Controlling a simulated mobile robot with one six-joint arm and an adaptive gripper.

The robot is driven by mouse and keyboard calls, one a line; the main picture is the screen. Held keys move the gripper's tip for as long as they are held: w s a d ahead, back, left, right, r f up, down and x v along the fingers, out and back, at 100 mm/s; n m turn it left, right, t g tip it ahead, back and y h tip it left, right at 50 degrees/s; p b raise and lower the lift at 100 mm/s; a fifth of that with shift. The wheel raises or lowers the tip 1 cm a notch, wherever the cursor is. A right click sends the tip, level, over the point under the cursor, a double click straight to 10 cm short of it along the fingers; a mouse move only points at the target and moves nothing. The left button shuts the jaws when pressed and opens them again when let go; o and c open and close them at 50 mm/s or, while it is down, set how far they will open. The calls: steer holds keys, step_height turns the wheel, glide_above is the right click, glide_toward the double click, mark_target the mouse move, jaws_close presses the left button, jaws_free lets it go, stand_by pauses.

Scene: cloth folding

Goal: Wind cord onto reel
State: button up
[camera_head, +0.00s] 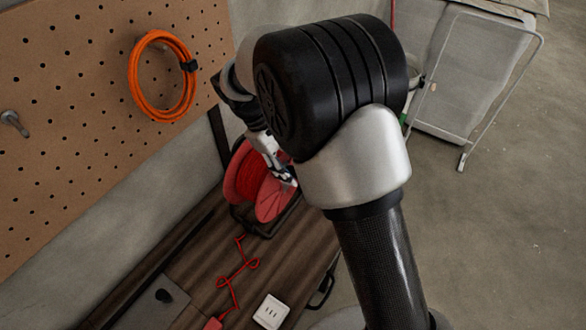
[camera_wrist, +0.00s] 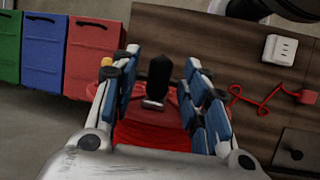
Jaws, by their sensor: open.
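The red reel (camera_head: 245,178) stands on the dark wooden bench in the head view, with red cord wound on its drum. In the wrist view the wound red cord (camera_wrist: 150,137) shows below and between the fingers. A loose red cord (camera_head: 238,270) lies in loops on the bench; it also shows in the wrist view (camera_wrist: 262,103). My gripper (camera_head: 284,174) is at the reel's near face. In the wrist view my gripper (camera_wrist: 165,82) is open, with a black crank handle (camera_wrist: 160,76) between its fingers, apart from both. My arm hides part of the reel's surroundings.
The bench (camera_head: 195,262) carries a white socket box (camera_head: 271,312). An orange cord coil (camera_head: 133,78) hangs on the pegboard (camera_head: 60,110). Green, blue and red bins (camera_wrist: 45,48) stand beside the bench. A grey folding frame (camera_head: 500,100) stands at right; the floor is otherwise clear.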

steer(key=shift+d+f, duration=0.1)
steer(key=shift+f, duration=0.15)
steer(key=shift+c, duration=0.5)
jaws_close()
